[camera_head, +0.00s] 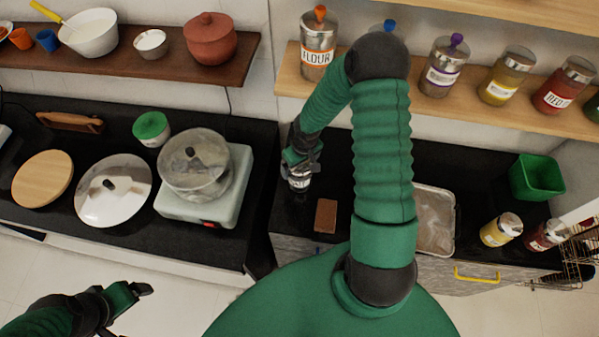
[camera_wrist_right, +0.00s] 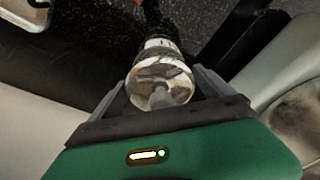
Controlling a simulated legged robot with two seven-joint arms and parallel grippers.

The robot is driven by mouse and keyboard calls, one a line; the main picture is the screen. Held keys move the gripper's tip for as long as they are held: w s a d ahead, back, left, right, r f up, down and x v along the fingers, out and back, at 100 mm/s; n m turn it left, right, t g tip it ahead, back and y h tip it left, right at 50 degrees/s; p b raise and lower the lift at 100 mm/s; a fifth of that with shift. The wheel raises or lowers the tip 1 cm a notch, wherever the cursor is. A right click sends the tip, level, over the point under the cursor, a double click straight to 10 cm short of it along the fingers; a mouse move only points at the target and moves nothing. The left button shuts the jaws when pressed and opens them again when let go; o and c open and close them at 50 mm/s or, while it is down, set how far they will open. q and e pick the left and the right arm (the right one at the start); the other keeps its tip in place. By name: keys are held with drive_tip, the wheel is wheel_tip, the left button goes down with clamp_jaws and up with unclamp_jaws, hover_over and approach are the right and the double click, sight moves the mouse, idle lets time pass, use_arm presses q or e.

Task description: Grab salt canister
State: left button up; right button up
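A small clear canister with a silver lid (camera_wrist_right: 163,92) and a white label stands on the dark counter. It also shows in the head view (camera_head: 299,184), partly hidden under my gripper. My right gripper (camera_head: 300,165) points down over it from above. In the right wrist view its two fingers (camera_wrist_right: 162,80) flank the canister, one on each side, with their tips close to its sides. Whether they press on it I cannot tell. The label text is too small to read. My left gripper (camera_head: 128,305) is at the lower left, empty, with its fingers apart.
A shelf above holds a flour jar (camera_head: 319,45) and several spice jars (camera_head: 507,75). A brown block (camera_head: 326,216) lies in front of the canister. A metal tray (camera_head: 435,220), yellow jar (camera_head: 500,230) and green bin (camera_head: 537,177) are right. A pot (camera_head: 194,160) stands on a burner left.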

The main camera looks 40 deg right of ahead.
drive_tip(key=c, duration=1.7)
drive_tip(key=shift+r, duration=0.1)
drive_tip(key=shift+c, duration=0.4)
